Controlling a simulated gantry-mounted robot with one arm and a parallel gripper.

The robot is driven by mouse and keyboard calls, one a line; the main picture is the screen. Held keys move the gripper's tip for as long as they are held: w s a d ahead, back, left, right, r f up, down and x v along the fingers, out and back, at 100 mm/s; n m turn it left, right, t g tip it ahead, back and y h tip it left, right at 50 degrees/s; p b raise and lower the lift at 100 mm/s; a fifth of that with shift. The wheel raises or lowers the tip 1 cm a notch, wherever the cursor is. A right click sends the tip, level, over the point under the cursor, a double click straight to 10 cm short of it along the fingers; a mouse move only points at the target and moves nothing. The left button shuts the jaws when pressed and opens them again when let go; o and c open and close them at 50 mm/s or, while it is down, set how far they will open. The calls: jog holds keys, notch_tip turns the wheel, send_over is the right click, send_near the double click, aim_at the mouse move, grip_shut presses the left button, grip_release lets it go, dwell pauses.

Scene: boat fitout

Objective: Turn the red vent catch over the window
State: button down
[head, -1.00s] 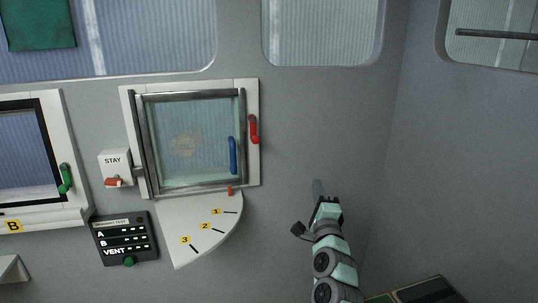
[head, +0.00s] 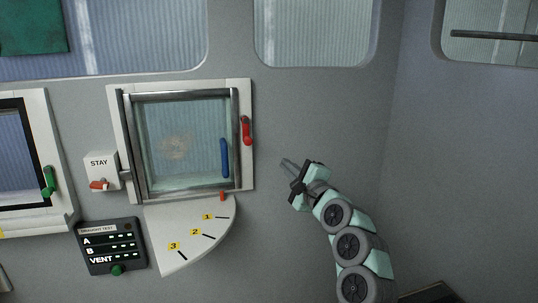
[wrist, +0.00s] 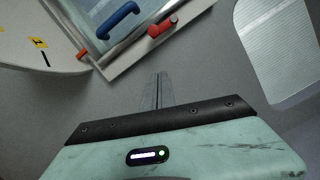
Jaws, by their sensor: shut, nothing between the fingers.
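The red vent catch (head: 246,131) is a small red handle on the right side of the white window frame (head: 249,95). It points downward in the head view. It also shows in the wrist view (wrist: 161,27), at the top centre. The window (head: 180,135) has a metal-edged glass pane with a blue handle (head: 224,158) on its right side. My gripper (head: 285,162) is to the right of the catch and a little below it, apart from it. In the wrist view its thin fingers (wrist: 160,90) are together with nothing between them.
A white quarter-round plate (head: 185,225) marked 1, 2, 3 juts out below the window. A STAY box (head: 101,169) and a dark panel (head: 111,247) are at the left. Another window with a green handle (head: 48,182) is far left. Bare grey wall surrounds my gripper.

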aim_at(247, 131)
jog(key=w+a+r+p, duration=0.2)
jog(key=w+a, duration=0.5)
jog(key=w, duration=0.1)
jog(key=shift+w+a, duration=0.15)
jog(key=shift+w, duration=0.05)
dwell(0.8)
jog(key=shift+a+r+p, duration=0.1)
jog(key=shift+a+p, duration=0.05)
jog(key=shift+p, duration=0.25)
jog(key=shift+a+m, duration=0.1)
jog(key=shift+m, duration=0.3)
